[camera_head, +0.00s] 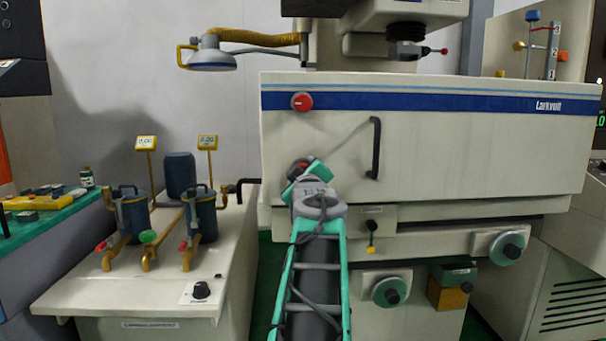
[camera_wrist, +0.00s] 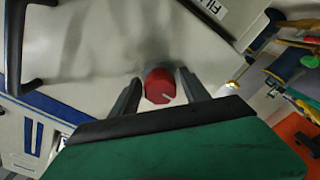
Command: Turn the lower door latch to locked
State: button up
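The lower door latch is a round red knob (camera_wrist: 158,86) with a pale mark, on a grey base on the cream door. In the head view the lower latch (camera_head: 299,165) is mostly hidden behind my gripper (camera_head: 303,170). In the wrist view my gripper (camera_wrist: 160,82) has its two dark fingers on either side of the knob, with a narrow gap seeming to show on each side. I cannot tell whether a finger touches it. The upper latch (camera_head: 302,101) is a similar red knob with a white mark, on the blue stripe above.
A black door handle (camera_head: 375,148) stands out to the right of the latches; it also shows in the wrist view (camera_wrist: 30,50). A bench (camera_head: 90,285) with pump-like units stands at the left. A small yellow-tipped lever (camera_head: 371,236) hangs below the door.

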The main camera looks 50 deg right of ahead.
jog(key=shift+o, duration=0.2)
jog(key=v, duration=0.7)
jog(key=shift+s+a, duration=0.25)
jog(key=shift+s, duration=0.05)
